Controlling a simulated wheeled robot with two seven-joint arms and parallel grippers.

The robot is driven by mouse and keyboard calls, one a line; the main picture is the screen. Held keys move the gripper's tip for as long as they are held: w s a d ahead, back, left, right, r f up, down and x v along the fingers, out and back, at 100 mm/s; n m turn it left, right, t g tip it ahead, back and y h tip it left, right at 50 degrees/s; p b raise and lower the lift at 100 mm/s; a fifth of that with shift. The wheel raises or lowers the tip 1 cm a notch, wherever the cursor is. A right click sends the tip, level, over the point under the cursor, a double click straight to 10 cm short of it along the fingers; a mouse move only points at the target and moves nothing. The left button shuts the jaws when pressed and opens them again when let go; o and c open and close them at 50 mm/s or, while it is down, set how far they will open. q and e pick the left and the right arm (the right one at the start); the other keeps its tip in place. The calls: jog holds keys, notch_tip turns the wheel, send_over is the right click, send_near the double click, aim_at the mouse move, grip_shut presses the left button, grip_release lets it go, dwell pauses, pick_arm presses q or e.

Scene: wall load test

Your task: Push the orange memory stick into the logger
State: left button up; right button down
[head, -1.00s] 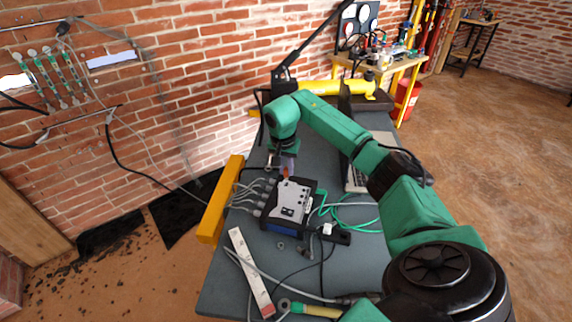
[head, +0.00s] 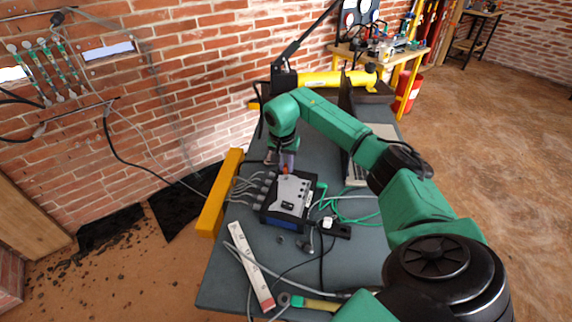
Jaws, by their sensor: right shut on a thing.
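The logger (head: 291,193), a dark box with a light grey top plate, lies on the grey table. Several grey cables run into its left side. My right gripper (head: 284,163) points down at the logger's far edge. It is shut on the orange memory stick (head: 285,169), of which only a small orange bit shows below the fingers. How far the stick sits in the logger cannot be told from here. My left gripper is not in view.
A laptop (head: 360,165) stands right of the logger, behind my right arm. A long white strip (head: 250,264) lies at the front left. A yellow beam (head: 219,195) stands along the left edge.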

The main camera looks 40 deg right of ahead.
jog(key=shift+r, duration=0.1)
dwell(0.5)
jog(key=shift+a+f+b, duration=0.1)
jog(key=shift+f+b, duration=0.2)
jog(key=shift+f, duration=0.9)
dwell(1.5)
jog(key=c, duration=0.7)
grip_release()
jog(key=c, duration=0.3)
jog(key=shift+c, duration=0.2)
jog(key=shift+r, duration=0.1)
jog(key=p+v, duration=0.4)
jog(key=d+p+v, duration=0.1)
jog(key=p+v, duration=0.1)
jog(key=v, duration=0.1)
jog(key=shift+w+d, duration=0.15)
jog(key=shift+w, duration=0.2)
